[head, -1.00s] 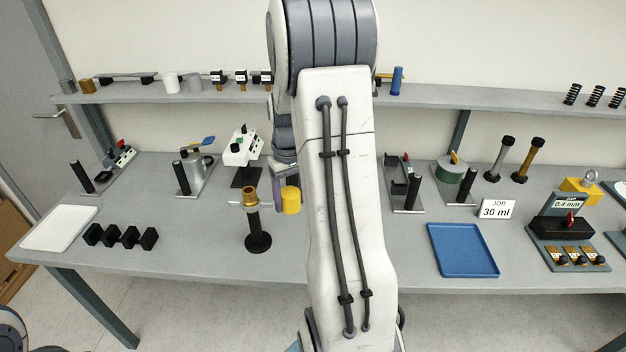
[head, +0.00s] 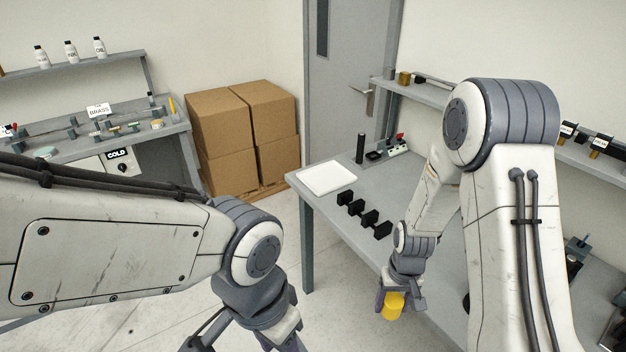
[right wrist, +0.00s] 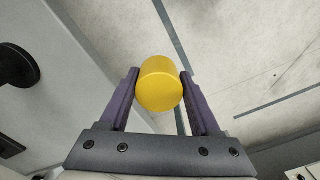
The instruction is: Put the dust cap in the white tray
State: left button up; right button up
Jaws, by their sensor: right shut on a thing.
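The yellow dust cap (head: 394,306) is held between the fingers of my right gripper (head: 390,298), off the table's front edge in the head view. In the right wrist view the cap (right wrist: 159,84) sits between the two purple fingers of the gripper (right wrist: 160,92), with floor beneath it. The white tray (head: 328,178) lies flat and empty on the left end of the workbench, farther back than the gripper and to its left. My left gripper (head: 245,343) is at the bottom of the head view, partly cut off; its fingertips are not clear.
Several black blocks (head: 365,216) stand in a row on the workbench (head: 340,215) between the tray and my right gripper. A device with a black post (head: 361,147) stands behind the tray. Cardboard boxes (head: 240,135) and a second bench (head: 165,150) are at the left.

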aim_at(327, 178)
jog(key=u, duration=0.75)
jog(key=i, duration=1.9)
jog(key=z, duration=0.4)
